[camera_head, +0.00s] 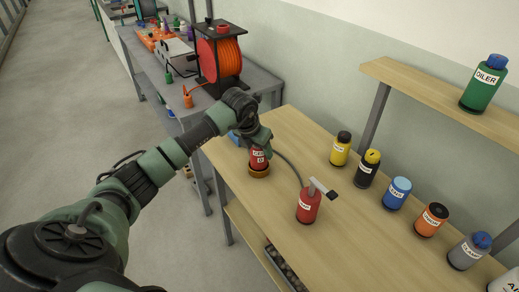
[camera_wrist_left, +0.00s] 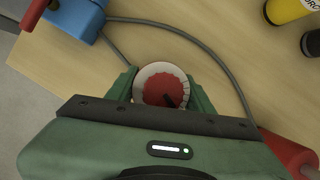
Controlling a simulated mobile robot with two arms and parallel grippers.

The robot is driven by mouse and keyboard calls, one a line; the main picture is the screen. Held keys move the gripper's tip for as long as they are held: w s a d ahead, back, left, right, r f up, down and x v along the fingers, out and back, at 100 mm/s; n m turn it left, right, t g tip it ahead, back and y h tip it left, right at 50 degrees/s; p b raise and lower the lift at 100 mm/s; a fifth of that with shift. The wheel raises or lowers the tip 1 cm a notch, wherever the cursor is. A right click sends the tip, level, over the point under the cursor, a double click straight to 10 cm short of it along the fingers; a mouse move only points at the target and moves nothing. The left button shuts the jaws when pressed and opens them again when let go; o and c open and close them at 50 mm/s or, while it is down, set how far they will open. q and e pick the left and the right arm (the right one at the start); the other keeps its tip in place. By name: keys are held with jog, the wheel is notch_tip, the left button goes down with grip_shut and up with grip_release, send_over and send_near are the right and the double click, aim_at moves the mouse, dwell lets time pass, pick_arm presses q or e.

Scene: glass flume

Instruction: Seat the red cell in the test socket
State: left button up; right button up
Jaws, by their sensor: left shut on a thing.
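The red cell (camera_head: 259,160), a red cylinder with a white label, stands upright at the near-left end of the wooden bench. My left gripper (camera_head: 259,143) is above it, shut on its upper part. In the left wrist view the round red top of the cell (camera_wrist_left: 166,88) sits between the green fingers of my gripper (camera_wrist_left: 167,96), with a pale ring around it. A brown-orange ring-shaped socket (camera_head: 259,173) is directly under the cell; I cannot tell how deep the cell sits in it. My right gripper is not in view.
A blue box (camera_wrist_left: 75,17) with a cable is close behind the gripper. A red bottle with a lever (camera_head: 308,207) stands nearby to the right. Several labelled bottles, including a yellow one (camera_head: 340,149), line the bench's back.

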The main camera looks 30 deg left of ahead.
pick_arm(q)
jog(key=shift+f, duration=0.4)
jog(key=shift+f, duration=0.1)
jog(key=o, duration=1.5)
